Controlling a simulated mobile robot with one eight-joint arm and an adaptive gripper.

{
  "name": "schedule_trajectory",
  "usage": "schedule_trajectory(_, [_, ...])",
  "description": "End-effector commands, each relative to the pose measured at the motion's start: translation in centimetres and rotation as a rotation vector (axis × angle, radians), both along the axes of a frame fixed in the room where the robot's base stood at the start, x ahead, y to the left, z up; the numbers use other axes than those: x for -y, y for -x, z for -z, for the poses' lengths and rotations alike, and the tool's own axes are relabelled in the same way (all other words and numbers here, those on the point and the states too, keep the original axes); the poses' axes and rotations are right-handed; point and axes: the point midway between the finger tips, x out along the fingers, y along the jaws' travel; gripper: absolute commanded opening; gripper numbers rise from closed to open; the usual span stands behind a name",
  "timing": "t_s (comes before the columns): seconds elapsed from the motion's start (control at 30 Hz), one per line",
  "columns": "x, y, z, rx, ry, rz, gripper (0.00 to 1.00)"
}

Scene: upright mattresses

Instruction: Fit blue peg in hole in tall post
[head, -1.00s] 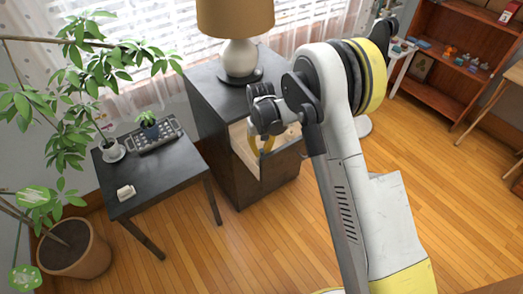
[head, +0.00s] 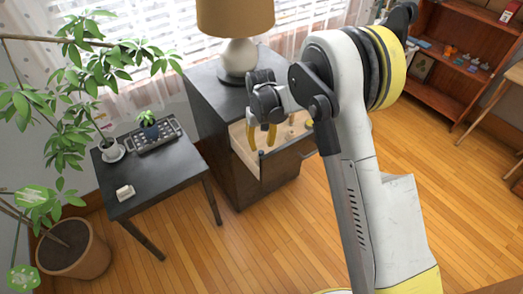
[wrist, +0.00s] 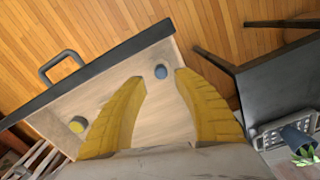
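My gripper (head: 262,142) is above the open drawer, its yellow fingers pointing down. In the wrist view my gripper (wrist: 158,77) is open, with a clear gap between its fingertips. A small round blue piece (wrist: 161,72), perhaps the blue peg seen end-on, shows in that gap inside the drawer, and no finger visibly grips it. A short piece with a yellow top (wrist: 77,125) stands in the drawer to the left; it also shows in the head view (head: 309,123). I cannot make out a tall post with a hole.
The open drawer (wrist: 120,80) has a dark front with a handle (wrist: 60,68). Its dark cabinet (head: 225,150) carries a lamp (head: 239,58). A black side table (head: 160,180) on the left holds a rack (head: 157,140) and small plants. The wooden floor in front is clear.

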Motion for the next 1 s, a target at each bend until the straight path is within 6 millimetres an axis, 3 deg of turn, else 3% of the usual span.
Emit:
schedule_trajectory(0.2, [0.0,-0.1,-4.8,0.0,0.0,0.0,0.36])
schedule_trajectory(0.4, [-0.1,-0.1,-7.1,0.0,0.0,0.0,0.36])
schedule_trajectory(1.0, [0.1,-0.1,-7.7,0.003,-0.001,0.002,0.36])
